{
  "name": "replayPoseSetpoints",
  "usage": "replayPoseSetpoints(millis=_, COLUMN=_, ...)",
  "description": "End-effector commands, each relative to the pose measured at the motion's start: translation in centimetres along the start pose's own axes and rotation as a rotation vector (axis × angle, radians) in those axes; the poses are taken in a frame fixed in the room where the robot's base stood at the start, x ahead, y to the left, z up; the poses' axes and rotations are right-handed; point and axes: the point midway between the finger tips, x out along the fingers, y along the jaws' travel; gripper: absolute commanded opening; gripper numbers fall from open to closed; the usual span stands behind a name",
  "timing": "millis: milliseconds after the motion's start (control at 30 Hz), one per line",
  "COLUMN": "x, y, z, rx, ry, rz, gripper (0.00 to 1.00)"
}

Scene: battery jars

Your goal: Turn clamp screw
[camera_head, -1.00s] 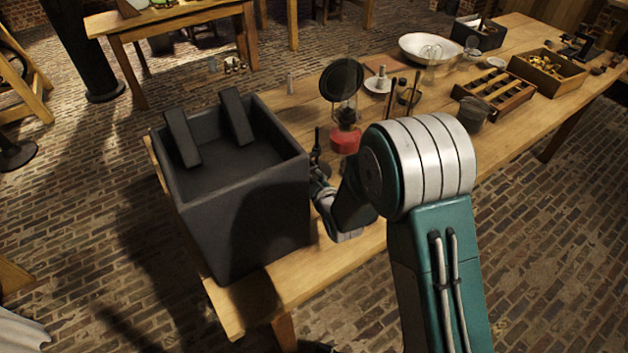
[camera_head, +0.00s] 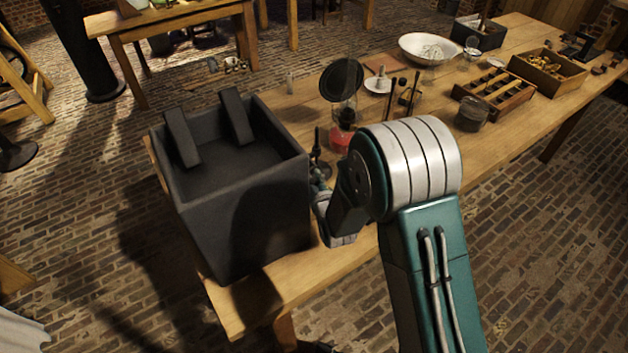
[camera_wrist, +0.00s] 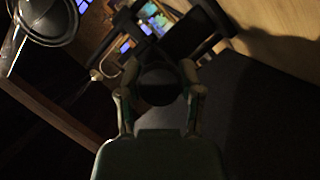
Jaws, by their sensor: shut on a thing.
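A dark round knob (camera_wrist: 158,85), which looks like the clamp screw's head, sits between my gripper's two fingers in the wrist view. My gripper (camera_wrist: 158,95) is shut on it, with one finger at each side. Dark bars behind the knob look like the clamp frame (camera_wrist: 205,20); the picture is too dim to tell its full shape. In the head view, a dark upright fitting (camera_head: 317,145) stands beside the large dark box (camera_head: 250,220). My wrist is close to the box's right side there, and my fingertips are hard to make out.
The box stands on the wooden table (camera_head: 265,305) near its left end. A red-based lamp (camera_head: 340,138) with a dark round disc stands just behind my arm. A divided wooden tray (camera_head: 495,92), a white bowl (camera_head: 428,48) and a crate (camera_head: 548,72) are farther right.

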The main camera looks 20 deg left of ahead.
Motion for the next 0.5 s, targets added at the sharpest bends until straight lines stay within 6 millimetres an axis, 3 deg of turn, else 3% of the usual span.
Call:
replayPoseSetpoints(millis=33, x=-0.01, y=-0.26, z=-0.09, rx=-0.003, ry=0.002, rz=-0.007, gripper=0.61)
replayPoseSetpoints(millis=100, x=-0.02, y=-0.25, z=-0.08, rx=-0.002, ry=0.002, rz=-0.006, gripper=0.83)
replayPoseSetpoints(millis=500, x=-0.13, y=0.11, z=-0.07, rx=0.000, ry=0.002, rz=-0.001, gripper=0.83)
